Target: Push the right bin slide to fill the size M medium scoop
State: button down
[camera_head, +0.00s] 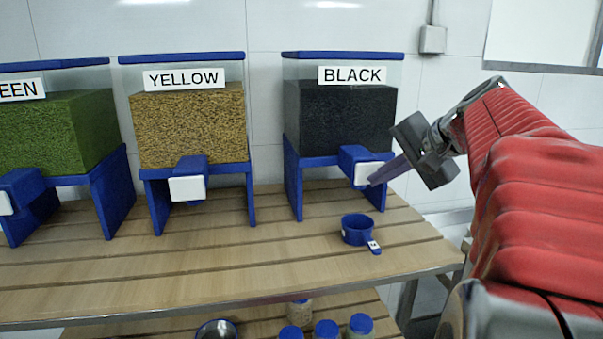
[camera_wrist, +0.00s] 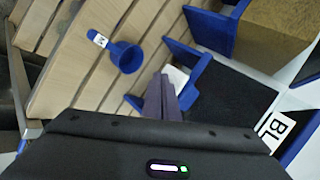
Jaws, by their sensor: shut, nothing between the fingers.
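The right bin (camera_head: 342,118) is labelled BLACK and holds black granules on a blue stand. Its slide has a white front plate (camera_head: 368,173) in a blue housing. My gripper (camera_head: 374,183) is shut and empty, with its fingertips at the lower right of the white plate; I cannot tell whether they touch it. In the wrist view the shut fingers (camera_wrist: 161,97) lie beside the white plate (camera_wrist: 177,78). The blue medium scoop (camera_head: 356,230), its handle marked with a white M tag, sits on the slatted table below and in front of the slide. It also shows in the wrist view (camera_wrist: 126,57); its bowl looks empty.
The YELLOW bin (camera_head: 190,125) and the green bin (camera_head: 55,130) stand to the left with their own slides. Several blue-lidded jars (camera_head: 326,330) and a metal bowl (camera_head: 217,330) are on the lower shelf. The front of the wooden table (camera_head: 200,268) is clear.

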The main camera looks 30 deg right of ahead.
jog(key=shift+w+d, duration=0.25)
jog(key=shift+w, duration=0.65)
dwell(1.4)
jog(key=shift+s, duration=0.15)
jog(key=shift+s+a, duration=0.2)
jog(key=shift+s, duration=0.4)
jog(key=shift+s+a, duration=0.2)
jog(key=shift+s, duration=0.35)
jog(key=shift+s, duration=0.1)
jog(key=shift+s+a, duration=0.25)
jog(key=shift+s, duration=0.5)
jog(key=shift+s+a, duration=0.2)
jog(key=shift+s, duration=0.6)
jog(key=shift+s+a, duration=0.25)
jog(key=shift+s, duration=0.5)
dwell(0.8)
jog(key=s, duration=0.2)
jog(key=s+a, duration=0.1)
jog(key=shift+s+f, duration=0.1)
jog(key=shift+s, duration=0.25)
jog(key=shift+w, duration=0.1)
